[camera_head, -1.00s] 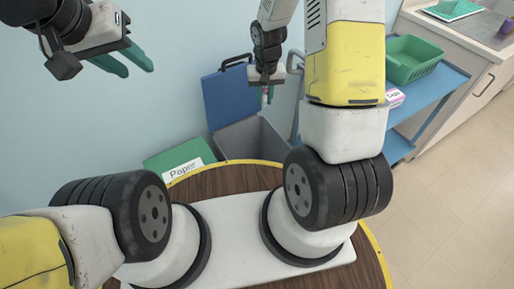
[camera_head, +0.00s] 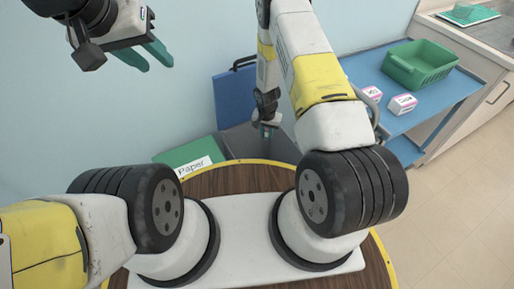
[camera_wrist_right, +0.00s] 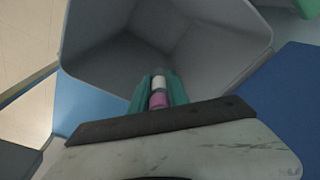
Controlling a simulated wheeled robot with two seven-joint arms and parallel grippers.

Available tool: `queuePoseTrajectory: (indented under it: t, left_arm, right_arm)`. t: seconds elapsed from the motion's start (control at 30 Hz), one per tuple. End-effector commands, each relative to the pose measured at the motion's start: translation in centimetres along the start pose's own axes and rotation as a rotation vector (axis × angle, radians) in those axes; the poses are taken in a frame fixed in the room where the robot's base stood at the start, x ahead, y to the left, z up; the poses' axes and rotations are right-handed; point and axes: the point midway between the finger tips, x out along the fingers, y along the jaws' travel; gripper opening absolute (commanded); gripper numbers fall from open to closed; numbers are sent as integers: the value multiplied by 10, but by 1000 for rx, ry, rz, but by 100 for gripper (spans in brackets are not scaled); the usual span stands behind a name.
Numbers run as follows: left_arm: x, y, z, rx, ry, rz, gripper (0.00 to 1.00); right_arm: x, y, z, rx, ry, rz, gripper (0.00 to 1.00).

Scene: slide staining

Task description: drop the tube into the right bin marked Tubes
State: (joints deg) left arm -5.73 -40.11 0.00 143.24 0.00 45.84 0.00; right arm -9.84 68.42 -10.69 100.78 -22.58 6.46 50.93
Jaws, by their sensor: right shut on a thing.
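My right gripper (camera_wrist_right: 158,92) is shut on the tube (camera_wrist_right: 158,99), which shows a pink part and a white part between the green fingers in the right wrist view. Beyond the fingertips lies the open inside of a grey bin (camera_wrist_right: 105,55). In the head view the right gripper (camera_head: 267,131) is small and hangs over the grey bin (camera_head: 238,141), which has a blue lid (camera_head: 234,97) raised behind it. No Tubes label shows. My left gripper (camera_head: 158,55) is open and empty at the upper left, in front of the wall.
A green bin marked Paper (camera_head: 178,153) stands left of the grey bin. A blue cart (camera_head: 432,98) at the right holds a green basket (camera_head: 418,66) and small white-and-pink boxes (camera_head: 402,104). My round wooden base top fills the front.

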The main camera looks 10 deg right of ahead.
Motion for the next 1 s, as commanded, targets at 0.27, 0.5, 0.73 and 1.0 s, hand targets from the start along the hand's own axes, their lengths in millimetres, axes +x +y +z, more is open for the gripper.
queuePoseTrajectory:
  t: [0.27,0.5,0.73,1.0]
  left_arm:
    - [0,0,0,0,0,0,36]
    - [0,0,0,0,0,0,36]
    - [0,0,0,0,0,0,36]
    - [0,0,0,0,0,0,36]
  right_arm:
    - [23,0,3,-1,0,0,0]
    - [25,0,3,-1,0,0,0]
    - [25,0,3,-1,0,0,46]
    - [24,0,3,-1,0,0,46]
